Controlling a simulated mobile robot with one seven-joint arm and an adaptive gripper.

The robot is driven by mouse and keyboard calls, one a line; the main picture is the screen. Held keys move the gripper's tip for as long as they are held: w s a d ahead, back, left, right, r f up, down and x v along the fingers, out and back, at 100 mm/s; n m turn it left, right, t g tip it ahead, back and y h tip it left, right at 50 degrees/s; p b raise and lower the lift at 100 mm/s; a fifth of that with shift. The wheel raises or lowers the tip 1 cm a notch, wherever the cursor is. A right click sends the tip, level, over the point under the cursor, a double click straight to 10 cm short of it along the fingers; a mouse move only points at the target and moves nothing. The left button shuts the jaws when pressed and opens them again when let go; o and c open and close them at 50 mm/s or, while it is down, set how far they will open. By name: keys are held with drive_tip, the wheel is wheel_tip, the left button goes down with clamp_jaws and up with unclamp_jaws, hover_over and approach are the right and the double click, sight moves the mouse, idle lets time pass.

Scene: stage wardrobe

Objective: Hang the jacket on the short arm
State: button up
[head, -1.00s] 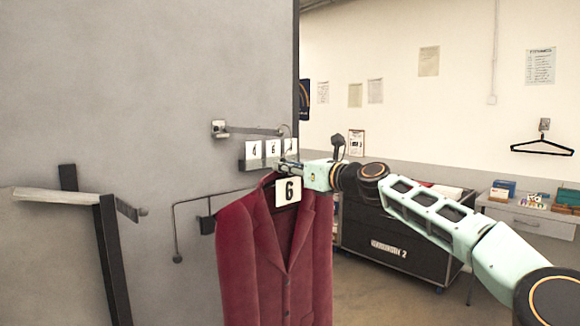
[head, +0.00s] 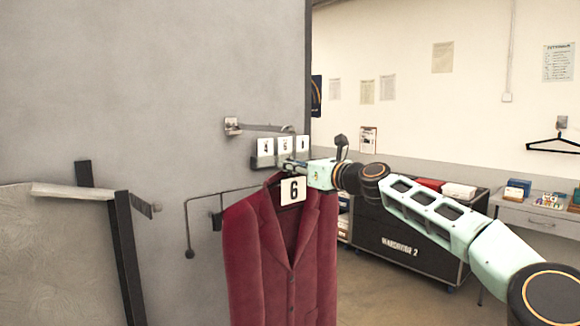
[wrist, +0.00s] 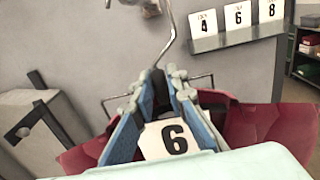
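The dark red jacket (head: 262,265) hangs upright on a hanger below my gripper (head: 291,166), with a white "6" tag (head: 293,191) at its collar. In the wrist view my gripper's blue fingers (wrist: 158,82) close around the hanger's neck, just above the tag. A short metal arm (head: 262,127) sticks out from a bracket on the grey wall, above and left of my gripper. In the wrist view a bent silver rod (wrist: 171,28) rises from between the fingertips; I cannot tell whether it touches the short arm. The jacket's shoulders partly show in the wrist view (wrist: 245,125).
A ledge with number cards (head: 282,146) sits close behind my gripper. A thin black rod with a ball end (head: 188,225) stands left of the jacket. A black post with a pale bar (head: 125,245) is further left. A black case (head: 405,240) stands behind on the right.

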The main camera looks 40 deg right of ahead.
drive_tip(key=o, duration=0.4)
drive_tip(key=shift+f, duration=0.1)
drive_tip(key=s, duration=0.8)
drive_tip(key=s+d, duration=0.1)
drive_tip(key=s, duration=0.3)
